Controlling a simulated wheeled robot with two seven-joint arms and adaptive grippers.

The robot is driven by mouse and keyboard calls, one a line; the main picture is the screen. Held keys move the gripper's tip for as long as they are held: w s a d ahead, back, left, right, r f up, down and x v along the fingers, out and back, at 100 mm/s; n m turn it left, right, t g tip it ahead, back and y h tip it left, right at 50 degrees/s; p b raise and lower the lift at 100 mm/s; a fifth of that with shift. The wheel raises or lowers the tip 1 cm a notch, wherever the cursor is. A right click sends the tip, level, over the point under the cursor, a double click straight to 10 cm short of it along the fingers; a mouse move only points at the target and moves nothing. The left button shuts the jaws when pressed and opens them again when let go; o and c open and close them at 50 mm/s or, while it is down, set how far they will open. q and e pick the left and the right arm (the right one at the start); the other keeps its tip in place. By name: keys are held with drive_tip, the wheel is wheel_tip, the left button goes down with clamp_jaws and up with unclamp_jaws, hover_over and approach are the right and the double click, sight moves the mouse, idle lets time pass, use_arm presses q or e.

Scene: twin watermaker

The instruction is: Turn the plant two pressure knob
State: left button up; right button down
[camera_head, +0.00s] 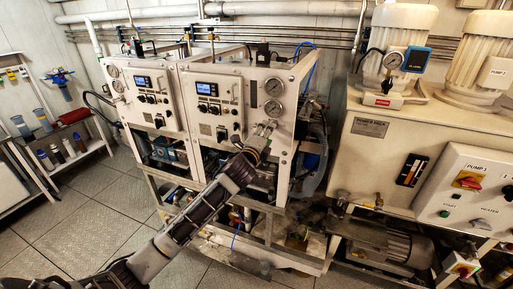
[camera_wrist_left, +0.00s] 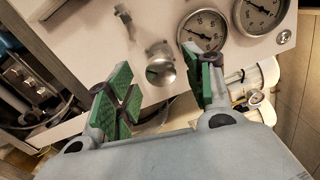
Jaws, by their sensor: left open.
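The plant two panel (camera_head: 228,118) is the right one of two white panels in the head view, with a screen and two round gauges. A round silver knob (camera_wrist_left: 160,70) stands out from the panel in the left wrist view, below and left of two gauges (camera_wrist_left: 203,31). My left gripper (camera_wrist_left: 163,92) is open, its green-padded fingers to the left and right of the knob. I see no clear contact with it. In the head view my left gripper (camera_head: 264,133) is at the panel's lower right, and the knob cannot be made out there.
The plant one panel (camera_head: 148,95) stands to the left. A hydraulic unit (camera_head: 385,150) with motors and a pump switch box (camera_head: 470,190) stands to the right. Hoses and pipes fill the frame below the panels. The floor at the left is clear.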

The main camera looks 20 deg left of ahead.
use_arm(q)
drive_tip(key=s, duration=0.9)
drive_tip(key=shift+s+a, duration=0.2)
drive_tip(key=shift+s, duration=0.15)
idle(0.3)
drive_tip(key=shift+n, duration=0.3)
